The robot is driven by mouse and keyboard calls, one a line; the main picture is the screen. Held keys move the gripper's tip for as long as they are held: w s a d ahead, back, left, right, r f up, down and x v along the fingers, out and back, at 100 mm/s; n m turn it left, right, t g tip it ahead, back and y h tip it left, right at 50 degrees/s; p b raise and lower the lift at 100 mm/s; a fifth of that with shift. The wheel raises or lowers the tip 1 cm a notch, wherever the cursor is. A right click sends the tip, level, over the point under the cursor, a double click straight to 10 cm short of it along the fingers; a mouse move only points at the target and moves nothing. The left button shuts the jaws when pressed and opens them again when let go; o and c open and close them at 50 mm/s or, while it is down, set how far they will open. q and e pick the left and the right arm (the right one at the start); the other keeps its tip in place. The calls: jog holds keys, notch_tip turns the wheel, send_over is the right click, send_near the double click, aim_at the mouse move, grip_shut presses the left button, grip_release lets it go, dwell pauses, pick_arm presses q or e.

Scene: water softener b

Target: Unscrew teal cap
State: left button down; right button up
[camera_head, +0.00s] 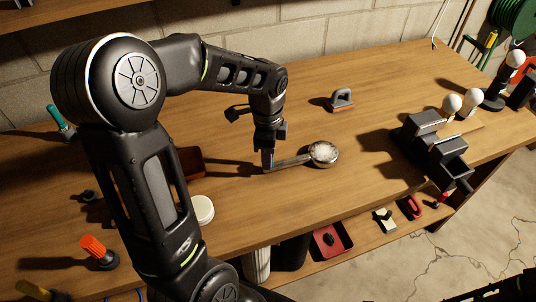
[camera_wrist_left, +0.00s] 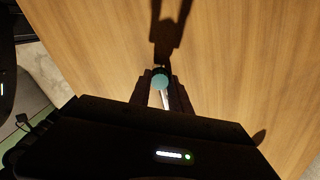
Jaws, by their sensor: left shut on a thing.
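A small round teal piece, which looks like the teal cap (camera_wrist_left: 160,81), sits between the fingertips of my left gripper (camera_wrist_left: 158,90) in the left wrist view. A pale metal bar runs from it back under the gripper. In the head view my left gripper (camera_head: 267,160) points down close to the bench and is shut at the handle end of a metal scoop-like piece (camera_head: 294,160). Its round bowl (camera_head: 323,153) holds something white. The teal piece is hidden by the gripper in the head view. My right gripper is not in view.
A dark fixture (camera_head: 433,150) stands at the right. An orange-topped item (camera_head: 94,247) is front left.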

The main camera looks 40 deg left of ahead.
pick_arm(q)
jog(key=shift+r+p, duration=2.15)
jog(key=shift+r, duration=0.6)
jog(key=shift+r+p, duration=0.9)
jog(key=shift+r, duration=1.6)
